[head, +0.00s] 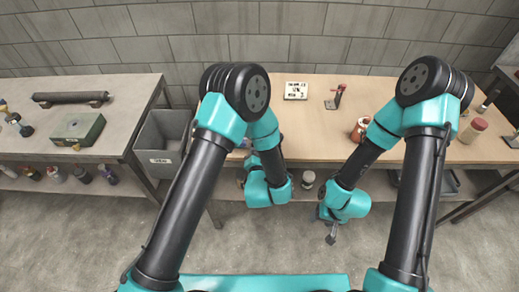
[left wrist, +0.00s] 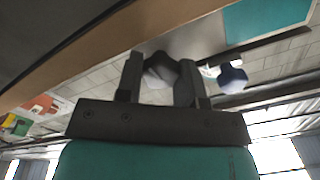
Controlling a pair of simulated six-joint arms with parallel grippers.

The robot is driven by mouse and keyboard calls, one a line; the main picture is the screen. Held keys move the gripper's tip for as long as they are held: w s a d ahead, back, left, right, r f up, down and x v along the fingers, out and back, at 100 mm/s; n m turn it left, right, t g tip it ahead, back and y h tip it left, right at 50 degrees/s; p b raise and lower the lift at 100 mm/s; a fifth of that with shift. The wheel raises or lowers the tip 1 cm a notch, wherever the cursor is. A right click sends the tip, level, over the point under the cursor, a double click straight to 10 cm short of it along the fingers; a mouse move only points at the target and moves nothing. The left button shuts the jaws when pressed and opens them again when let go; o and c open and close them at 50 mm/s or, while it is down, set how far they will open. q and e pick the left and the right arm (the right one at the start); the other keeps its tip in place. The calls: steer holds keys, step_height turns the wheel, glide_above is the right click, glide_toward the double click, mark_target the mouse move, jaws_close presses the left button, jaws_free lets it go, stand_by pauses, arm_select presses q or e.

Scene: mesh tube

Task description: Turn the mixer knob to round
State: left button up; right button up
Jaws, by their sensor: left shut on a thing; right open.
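In the left wrist view my left gripper (left wrist: 160,82) is shut on a dark, faceted knob (left wrist: 160,64) between its two fingers. A second dark blue, faceted knob (left wrist: 232,78) stands just right of the fingers, apart from them. A grey panel with a teal area (left wrist: 262,18) is above them. I cannot tell the knob's setting. In the head view my left arm hides the fingers and most of what they hold at the bench's front edge. My right gripper (head: 331,236) is open and empty, pointing down in front of the bench, above the floor.
The wooden bench (head: 330,148) carries a small sign card (head: 296,90), a red-handled clamp (head: 338,97), a reddish jar (head: 361,129) and another jar (head: 473,130). A grey bin (head: 163,137) stands between it and the left bench (head: 115,105), which carries a green box (head: 78,129).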

arm_select(q)
steer(key=shift+m, duration=1.6)
steer(key=o, duration=0.7)
steer(key=shift+c, duration=0.2)
steer(key=shift+s, duration=0.1)
steer(key=s, duration=1.7)
steer(key=shift+s+a, duration=0.15)
